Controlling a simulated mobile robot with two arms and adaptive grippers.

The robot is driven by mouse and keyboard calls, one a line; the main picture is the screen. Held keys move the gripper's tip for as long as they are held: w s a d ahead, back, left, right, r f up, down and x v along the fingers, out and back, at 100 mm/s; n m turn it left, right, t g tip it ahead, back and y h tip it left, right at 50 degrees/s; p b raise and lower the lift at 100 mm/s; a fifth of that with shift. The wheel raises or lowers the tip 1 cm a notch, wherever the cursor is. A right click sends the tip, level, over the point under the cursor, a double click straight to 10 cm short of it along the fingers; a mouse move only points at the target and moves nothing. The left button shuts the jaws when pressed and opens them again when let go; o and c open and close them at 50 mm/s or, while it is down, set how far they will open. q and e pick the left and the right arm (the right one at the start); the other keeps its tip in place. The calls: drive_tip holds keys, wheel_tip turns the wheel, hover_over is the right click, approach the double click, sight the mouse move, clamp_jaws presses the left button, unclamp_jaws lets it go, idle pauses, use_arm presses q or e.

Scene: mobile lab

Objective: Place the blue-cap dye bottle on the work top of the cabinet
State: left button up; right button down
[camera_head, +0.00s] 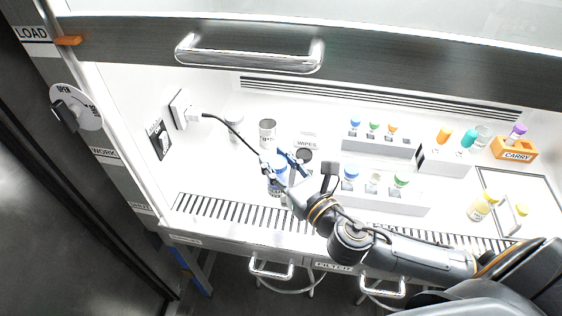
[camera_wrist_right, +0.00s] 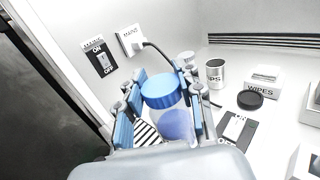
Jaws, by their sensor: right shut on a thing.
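My right gripper (camera_head: 278,168) reaches into the cabinet and is shut on the blue-cap dye bottle (camera_head: 274,189). In the right wrist view, the bottle's ribbed blue cap (camera_wrist_right: 160,93) shows between the two blue-padded fingers of the gripper (camera_wrist_right: 158,112). The bottle is clear, with blue dye inside, and looks roughly upright. It is over the white work top (camera_head: 215,174) of the cabinet, left of the middle, near the front grille. I cannot tell whether its base touches the surface. My left gripper is not in view.
A tips can (camera_head: 267,131), a wipes box (camera_head: 306,143) and a dark round lid lie behind the gripper. White racks (camera_head: 385,202) with small capped bottles stand to the right. An orange carry rack (camera_head: 514,149) and yellow bottles are further right. The left part is clear.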

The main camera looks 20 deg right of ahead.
use_arm(q)
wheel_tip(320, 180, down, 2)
drive_tip(key=b, duration=0.2)
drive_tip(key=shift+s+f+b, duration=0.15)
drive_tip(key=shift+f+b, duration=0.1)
drive_tip(key=shift+b, duration=0.1)
use_arm(e)
drive_tip(key=w+a+f, duration=0.2)
drive_tip(key=w+f, duration=0.9)
drive_tip(key=f, duration=0.1)
drive_tip(key=shift+w, duration=0.3)
drive_tip(key=shift+f, duration=0.15)
drive_tip(key=c, duration=0.9)
unclamp_jaws()
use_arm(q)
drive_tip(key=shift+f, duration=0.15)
use_arm(e)
drive_tip(key=shift+o, duration=0.2)
